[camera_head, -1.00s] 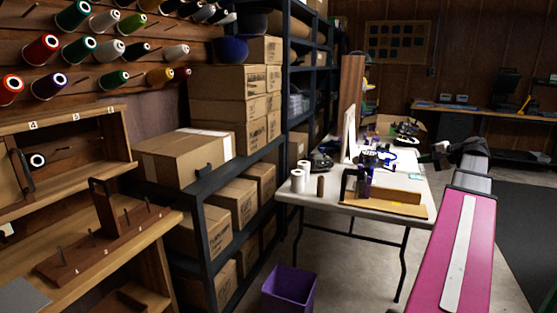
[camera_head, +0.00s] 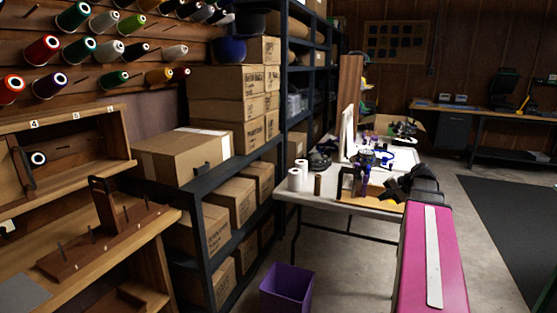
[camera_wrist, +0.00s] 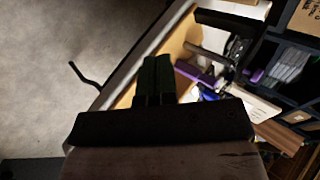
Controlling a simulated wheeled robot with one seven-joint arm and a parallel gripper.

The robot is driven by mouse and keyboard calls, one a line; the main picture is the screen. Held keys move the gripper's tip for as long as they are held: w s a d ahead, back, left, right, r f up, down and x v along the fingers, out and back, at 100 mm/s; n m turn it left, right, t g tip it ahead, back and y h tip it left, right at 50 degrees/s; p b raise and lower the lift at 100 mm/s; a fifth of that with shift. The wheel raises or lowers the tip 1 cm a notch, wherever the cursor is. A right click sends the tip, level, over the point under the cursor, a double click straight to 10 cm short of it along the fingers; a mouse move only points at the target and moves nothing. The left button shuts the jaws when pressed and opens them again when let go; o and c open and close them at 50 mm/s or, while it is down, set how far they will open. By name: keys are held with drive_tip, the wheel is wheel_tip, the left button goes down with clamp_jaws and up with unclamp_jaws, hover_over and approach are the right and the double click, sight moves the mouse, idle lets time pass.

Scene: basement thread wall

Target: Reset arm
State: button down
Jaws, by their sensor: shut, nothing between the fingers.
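My arm is the pink link at the right of the head view, with its dark wrist end by the right front corner of the white table (camera_head: 335,196). In the head view the fingers are too dark and small to make out. In the wrist view my gripper (camera_wrist: 157,62) is shut and empty, its dark fingers side by side. Behind it in that view are the table edge and a tan wooden board (camera_wrist: 178,42); I cannot tell whether the fingers touch anything.
On the table stand white rolls (camera_head: 295,180) and a clutter of dark and purple tools. A purple bin (camera_head: 288,288) sits on the floor. Shelves with cardboard boxes (camera_head: 184,156) and a thread rack fill the left. Open floor with a dark mat (camera_head: 510,220) lies right.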

drive_tip(key=s+a+f+n+g+h, duration=0.3)
drive_tip(key=s+a+f, duration=0.4)
drive_tip(key=a+f, duration=0.4)
drive_tip(key=s+a+f+n+g+h, duration=0.2)
drive_tip(key=s+a+f+n, duration=0.3)
drive_tip(key=a+f, duration=0.5)
wheel_tip(320, 180, down, 3)
drive_tip(key=s+h, duration=0.1)
drive_tip(key=s, duration=0.1)
drive_tip(key=shift+s+a+f+g+h, duration=0.15)
drive_tip(key=shift+s+a+g+h, duration=0.15)
drive_tip(key=shift+a+g+h, duration=0.1)
